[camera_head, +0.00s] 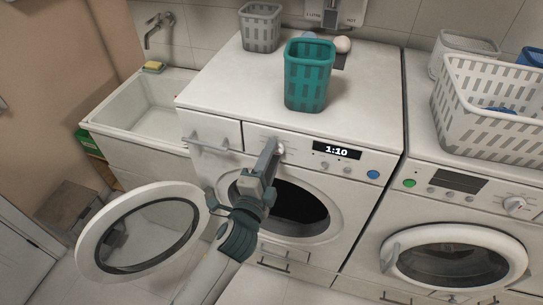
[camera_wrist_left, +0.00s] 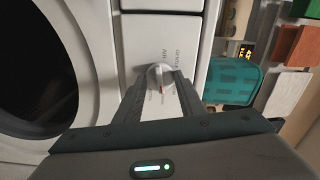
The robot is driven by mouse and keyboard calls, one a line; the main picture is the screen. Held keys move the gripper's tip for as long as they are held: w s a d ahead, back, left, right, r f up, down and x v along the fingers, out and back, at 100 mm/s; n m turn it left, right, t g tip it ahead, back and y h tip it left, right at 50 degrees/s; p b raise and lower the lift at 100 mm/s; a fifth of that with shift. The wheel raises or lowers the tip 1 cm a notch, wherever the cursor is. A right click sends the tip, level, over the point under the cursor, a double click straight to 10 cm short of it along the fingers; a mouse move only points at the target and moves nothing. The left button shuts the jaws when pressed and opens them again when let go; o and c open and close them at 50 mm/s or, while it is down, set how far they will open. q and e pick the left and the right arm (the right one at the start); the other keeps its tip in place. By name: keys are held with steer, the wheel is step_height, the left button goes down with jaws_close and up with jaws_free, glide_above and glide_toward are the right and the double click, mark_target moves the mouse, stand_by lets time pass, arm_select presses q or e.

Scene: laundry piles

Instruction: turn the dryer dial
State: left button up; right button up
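The dryer (camera_head: 215,100) is the left white machine, with its round door (camera_head: 92,240) swung open to the left and a display reading 1:10. Its dial (camera_head: 281,149) is a small white knob on the panel, left of the display. My left gripper (camera_head: 273,152) reaches up across the open drum to it. In the left wrist view the dial (camera_wrist_left: 158,77) sits between the two fingertips, which look closed against its sides. Printed settings, partly hidden by the fingers, surround it. My right gripper is in neither view.
A teal basket (camera_head: 308,75) and a grey basket (camera_head: 260,27) stand on the dryer. A second machine (camera_head: 425,150) on the right has a closed door and bears a white laundry basket (camera_head: 490,120). A sink (camera_head: 150,105) is at the left.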

arm_select(q)
steer(key=shift+c, duration=0.9)
steer(key=shift+n, duration=0.3)
steer(key=shift+n+p, duration=1.65)
steer(key=shift+n, duration=5.95)
